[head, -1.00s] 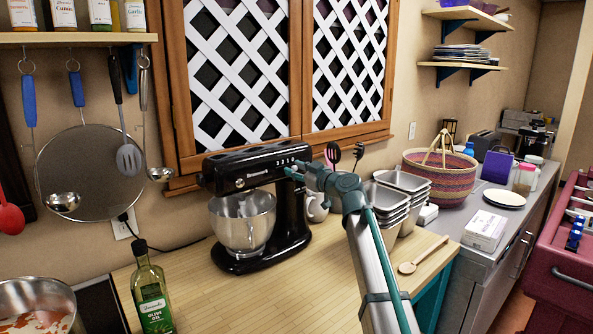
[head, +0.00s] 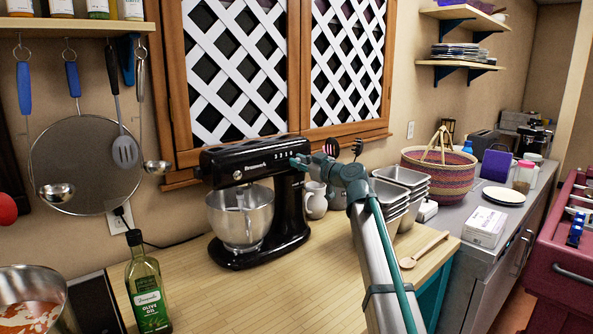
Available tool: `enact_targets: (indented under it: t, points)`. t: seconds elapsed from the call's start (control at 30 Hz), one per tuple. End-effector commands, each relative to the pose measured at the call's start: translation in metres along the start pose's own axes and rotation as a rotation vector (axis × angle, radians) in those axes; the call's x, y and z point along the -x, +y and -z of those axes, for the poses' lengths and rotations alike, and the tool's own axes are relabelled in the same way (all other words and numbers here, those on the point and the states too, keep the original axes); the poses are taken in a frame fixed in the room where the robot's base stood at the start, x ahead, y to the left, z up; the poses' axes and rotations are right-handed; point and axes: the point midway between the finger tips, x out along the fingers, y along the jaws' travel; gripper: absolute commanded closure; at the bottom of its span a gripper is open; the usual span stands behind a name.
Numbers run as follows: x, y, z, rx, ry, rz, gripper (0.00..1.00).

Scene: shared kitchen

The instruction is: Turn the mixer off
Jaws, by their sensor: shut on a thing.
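The black stand mixer (head: 262,162) stands on the wooden counter against the wall, its head level over a steel bowl (head: 241,217). A beater shows inside the bowl. My gripper (head: 300,161) is at the right end of the mixer's head, on the side facing the camera. It is shut on a small part there, apparently the mixer's control. The fingers hide that part, so its setting cannot be read.
A white jug (head: 315,200) stands behind the mixer, and stacked steel pans (head: 398,193) stand to its right. An olive oil bottle (head: 148,290) and a pot (head: 35,300) are at front left. The wooden counter (head: 290,290) is clear in front.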

Motion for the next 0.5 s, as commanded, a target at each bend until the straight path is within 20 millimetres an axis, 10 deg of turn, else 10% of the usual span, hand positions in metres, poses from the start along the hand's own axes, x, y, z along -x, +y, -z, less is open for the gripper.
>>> enact_targets:
  t: [0.27, 0.3, 0.5]
  points:
    - [0.0001, 0.0046, 0.0003, 0.002, -0.001, -0.008, 1.0]
    - [0.0001, 0.0047, 0.0003, 0.002, -0.001, -0.009, 0.77]
    - [0.0001, 0.0038, 0.0002, 0.002, -0.001, -0.007, 0.56]
